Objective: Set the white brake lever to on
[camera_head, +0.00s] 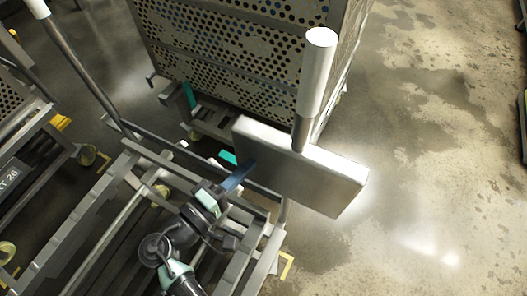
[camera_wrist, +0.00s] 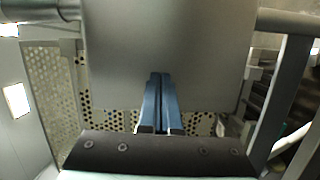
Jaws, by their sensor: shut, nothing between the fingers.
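A lever with a thick white grip (camera_head: 318,70) stands up from a grey metal box (camera_head: 310,178) right of centre in the head view. I take it for the white brake lever; its on and off marks do not show. My gripper (camera_head: 249,165) has slim blue fingers and is at the box's left end, below and left of the grip. In the wrist view the fingers (camera_wrist: 160,77) are together and empty, in front of a plain grey face (camera_wrist: 165,40). I cannot tell whether the tips touch it. The lever's grip is not recognisable in the wrist view.
A perforated metal basket (camera_head: 235,50) stands behind the box. Grey frame rails (camera_head: 125,200) lie around my arm at lower left. A second white-topped post (camera_head: 38,8) is at upper left. The stained concrete floor (camera_head: 440,150) at right is clear.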

